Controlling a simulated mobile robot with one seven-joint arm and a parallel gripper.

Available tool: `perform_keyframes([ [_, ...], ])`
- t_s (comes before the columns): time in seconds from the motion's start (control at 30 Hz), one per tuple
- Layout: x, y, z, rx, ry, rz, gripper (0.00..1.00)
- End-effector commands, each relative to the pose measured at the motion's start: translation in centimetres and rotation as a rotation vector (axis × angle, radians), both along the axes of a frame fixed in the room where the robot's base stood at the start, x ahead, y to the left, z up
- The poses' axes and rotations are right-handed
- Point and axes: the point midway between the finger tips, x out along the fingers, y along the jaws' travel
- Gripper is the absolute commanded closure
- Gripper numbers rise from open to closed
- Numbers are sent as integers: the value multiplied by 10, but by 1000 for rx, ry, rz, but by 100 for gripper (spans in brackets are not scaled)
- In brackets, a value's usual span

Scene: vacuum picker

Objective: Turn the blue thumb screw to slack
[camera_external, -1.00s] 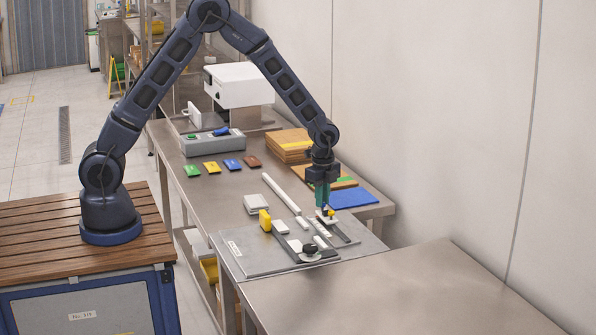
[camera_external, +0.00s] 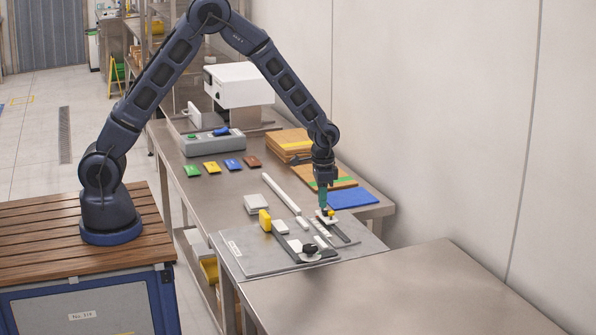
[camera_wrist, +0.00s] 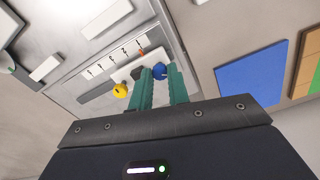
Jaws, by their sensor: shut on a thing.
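The blue thumb screw (camera_wrist: 160,71) is a small round knob on the plate fixture, seen in the wrist view between the tips of my teal fingers. My gripper (camera_wrist: 161,77) points down and is shut on it. In the external view my gripper (camera_external: 323,207) is low over the far right of the fixture and mostly hides the screw. A yellow knob (camera_wrist: 120,90) sits just beside it, outside the fingers. A white scale strip with numbers (camera_wrist: 115,57) and a small orange mark (camera_wrist: 140,52) lies close by.
The grey plate (camera_external: 240,262) carries a black knob (camera_external: 310,248), a yellow block (camera_external: 265,220) and white bars. A blue mat (camera_external: 352,197) and wooden boards (camera_external: 290,143) lie behind. The front right table (camera_external: 420,290) is clear.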

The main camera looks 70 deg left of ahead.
Motion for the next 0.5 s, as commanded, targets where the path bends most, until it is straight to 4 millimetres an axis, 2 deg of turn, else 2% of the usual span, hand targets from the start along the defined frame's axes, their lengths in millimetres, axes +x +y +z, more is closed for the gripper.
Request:
perform_keyframes([
  [0.5,0,-1,1,0,-1,489,100],
])
